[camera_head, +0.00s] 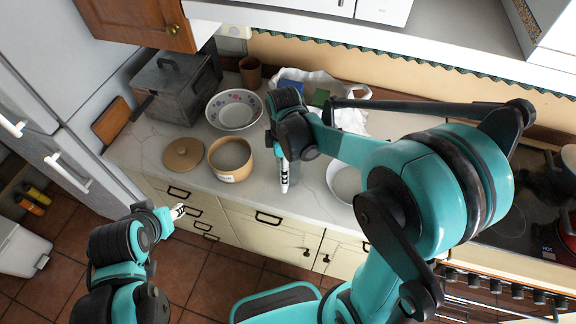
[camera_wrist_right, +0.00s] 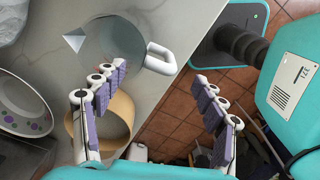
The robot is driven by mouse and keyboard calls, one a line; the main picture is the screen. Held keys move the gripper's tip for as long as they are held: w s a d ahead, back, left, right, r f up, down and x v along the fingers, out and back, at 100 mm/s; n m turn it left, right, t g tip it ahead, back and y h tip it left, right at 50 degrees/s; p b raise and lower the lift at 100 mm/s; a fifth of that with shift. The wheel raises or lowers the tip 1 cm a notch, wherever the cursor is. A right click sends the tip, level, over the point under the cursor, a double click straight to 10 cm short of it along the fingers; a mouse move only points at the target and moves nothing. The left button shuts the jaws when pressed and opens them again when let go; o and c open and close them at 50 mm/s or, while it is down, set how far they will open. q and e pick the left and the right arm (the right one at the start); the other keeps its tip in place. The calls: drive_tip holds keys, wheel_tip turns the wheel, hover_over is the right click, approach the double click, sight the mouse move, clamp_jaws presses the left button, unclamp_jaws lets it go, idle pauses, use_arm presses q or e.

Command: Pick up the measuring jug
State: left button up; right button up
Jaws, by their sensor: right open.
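The measuring jug (camera_wrist_right: 108,38) shows in the right wrist view, a clear grey vessel with a pointed spout on the left and a white handle (camera_wrist_right: 163,60) on the right. It stands on the pale countertop near the front edge. My right gripper (camera_wrist_right: 160,86) is open above it; the handle lies in the gap ahead of the fingers, and I see no grip on it. In the head view my right gripper (camera_head: 284,172) points down over the counter and hides most of the jug. My left gripper (camera_head: 180,211) hangs low in front of the cabinets; its finger opening is unclear.
A tan canister (camera_head: 229,175) stands left of my right gripper, with a round lid (camera_head: 183,154) and flowered bowl (camera_head: 234,109) nearby. A white bowl (camera_head: 345,183) is to its right, partly behind my arm. A bag (camera_head: 352,119) is behind. The cooktop (camera_head: 515,230) is at far right.

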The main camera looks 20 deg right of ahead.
wheel_tip(320, 180, down, 4)
drive_tip(key=shift+s+f+b, duration=0.1)
drive_tip(key=shift+f+b, duration=0.05)
drive_tip(key=shift+b, duration=0.3)
drive_tip(key=shift+f, duration=0.6)
drive_tip(key=f, duration=0.2)
drive_tip(key=f+b, duration=0.1)
drive_tip(key=f, duration=0.1)
drive_tip(key=shift+w+a+f+b, duration=0.1)
drive_tip(key=shift+w+f+b, duration=0.1)
drive_tip(key=shift+b, duration=0.1)
drive_tip(key=shift+r, duration=0.15)
drive_tip(key=shift+c, duration=0.5)
clamp_jaws()
